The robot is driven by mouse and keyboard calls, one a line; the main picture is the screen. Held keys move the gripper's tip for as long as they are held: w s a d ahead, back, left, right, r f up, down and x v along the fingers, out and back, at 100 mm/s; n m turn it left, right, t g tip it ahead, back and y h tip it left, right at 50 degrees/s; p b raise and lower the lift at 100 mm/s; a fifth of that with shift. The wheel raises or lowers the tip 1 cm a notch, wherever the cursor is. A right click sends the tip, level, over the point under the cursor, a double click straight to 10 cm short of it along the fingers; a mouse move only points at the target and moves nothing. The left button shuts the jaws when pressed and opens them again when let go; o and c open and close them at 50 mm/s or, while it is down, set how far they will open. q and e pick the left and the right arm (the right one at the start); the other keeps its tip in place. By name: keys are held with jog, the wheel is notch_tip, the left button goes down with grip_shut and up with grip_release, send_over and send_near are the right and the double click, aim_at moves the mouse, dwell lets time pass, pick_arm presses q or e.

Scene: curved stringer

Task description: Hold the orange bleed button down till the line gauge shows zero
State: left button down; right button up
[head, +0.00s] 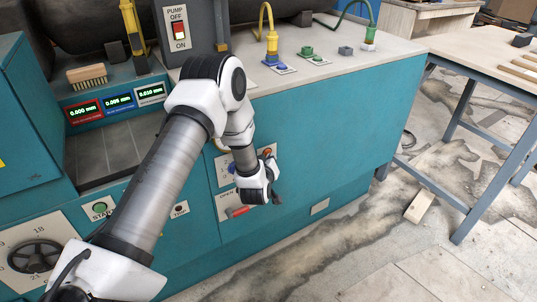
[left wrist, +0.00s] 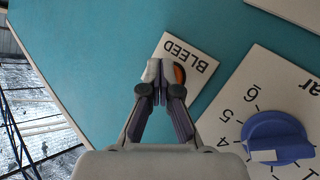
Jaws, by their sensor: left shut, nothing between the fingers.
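The orange bleed button (left wrist: 180,74) sits on a white plate marked BLEED (left wrist: 176,52) on the teal cabinet face. In the left wrist view it is partly hidden behind a fingertip of my left gripper (left wrist: 161,78). The fingertips are together and empty, and look close to the button; I cannot tell whether they touch or press it. In the head view my left gripper (head: 275,194) is low at the cabinet front, with a small orange part (head: 267,153) just above it. No line gauge can be made out. My right gripper is not in view.
A blue knob (left wrist: 276,138) on a numbered dial plate is close beside the button. A red-handled part (head: 238,212) by an OPEN label is below the arm. Three small displays (head: 118,103) read in mm. Open floor (head: 330,230) lies to the right.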

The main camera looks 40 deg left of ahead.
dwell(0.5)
pick_arm(q)
jog(key=shift+s+d, duration=0.25)
jog(key=shift+d, duration=0.4)
jog(key=d, duration=0.1)
jog(key=s+d, duration=0.1)
jog(key=d, duration=0.1)
jog(key=s+d, duration=0.1)
jog(key=shift+d, duration=0.35)
